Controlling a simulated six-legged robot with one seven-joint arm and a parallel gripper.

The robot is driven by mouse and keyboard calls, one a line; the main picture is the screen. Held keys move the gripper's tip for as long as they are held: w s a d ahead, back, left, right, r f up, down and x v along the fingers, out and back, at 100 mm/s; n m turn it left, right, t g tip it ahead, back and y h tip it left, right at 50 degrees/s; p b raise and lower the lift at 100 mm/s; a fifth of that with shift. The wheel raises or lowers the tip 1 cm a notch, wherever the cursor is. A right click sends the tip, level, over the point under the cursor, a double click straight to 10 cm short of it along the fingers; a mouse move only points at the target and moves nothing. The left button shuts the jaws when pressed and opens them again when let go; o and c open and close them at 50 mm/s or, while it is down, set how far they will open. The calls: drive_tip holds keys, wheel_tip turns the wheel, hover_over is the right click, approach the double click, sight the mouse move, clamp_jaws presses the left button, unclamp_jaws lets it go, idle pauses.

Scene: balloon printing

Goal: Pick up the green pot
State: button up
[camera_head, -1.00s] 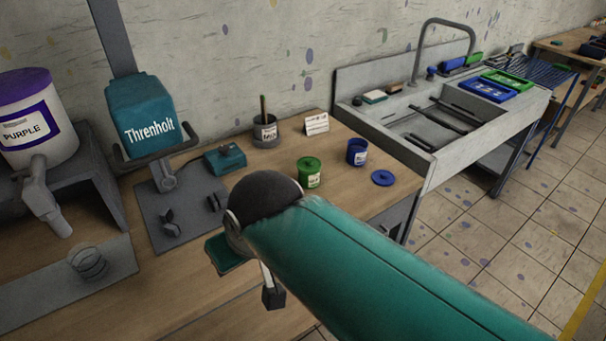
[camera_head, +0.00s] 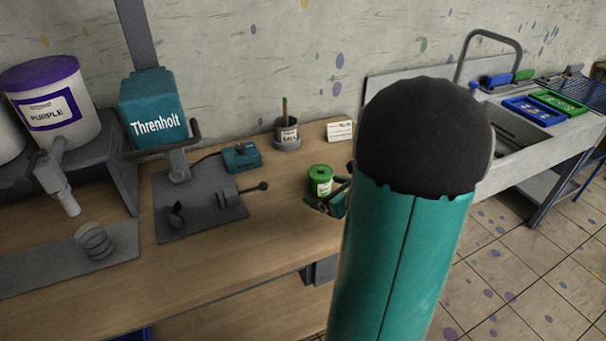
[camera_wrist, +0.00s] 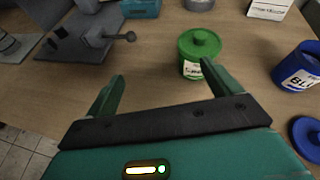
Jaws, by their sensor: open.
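The green pot (camera_head: 321,181) stands upright on the wooden bench with its lid on; a white label shows on its side. In the wrist view the green pot (camera_wrist: 199,53) is just beyond my fingertips, right of the middle between them. My gripper (camera_wrist: 160,84) is open and empty, its two fingers pointing towards the pot without enclosing it. In the head view my gripper (camera_head: 332,198) is low beside the pot, partly hidden by my arm.
A blue pot (camera_wrist: 300,68) stands right of the green one, with its blue lid (camera_wrist: 308,136) lying nearby. A cup with a stick (camera_head: 288,134) and a white card (camera_head: 339,131) are behind. The teal press (camera_head: 156,110) stands left. Bench wood left of the green pot is clear.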

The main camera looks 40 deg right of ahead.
sight(326, 184)
drive_tip(key=d+m, duration=0.1)
drive_tip(key=s+d+f+m+h, duration=0.1)
drive_tip(key=d, duration=0.1)
drive_tip(key=s+d+f+m+h, duration=0.1)
drive_tip(key=shift+s+d, duration=0.2)
drive_tip(key=shift+d, duration=0.05)
drive_tip(key=x, duration=0.8)
drive_tip(key=shift+s+d, duration=0.1)
drive_tip(key=shift+d, duration=0.05)
drive_tip(key=x, duration=0.5)
drive_tip(key=shift+w+d+f, duration=0.1)
drive_tip(key=shift+w+f, duration=0.15)
drive_tip(key=shift+f, duration=0.1)
drive_tip(key=c, duration=1.1)
drive_tip(key=shift+c, duration=0.3)
drive_tip(key=shift+r, duration=0.15)
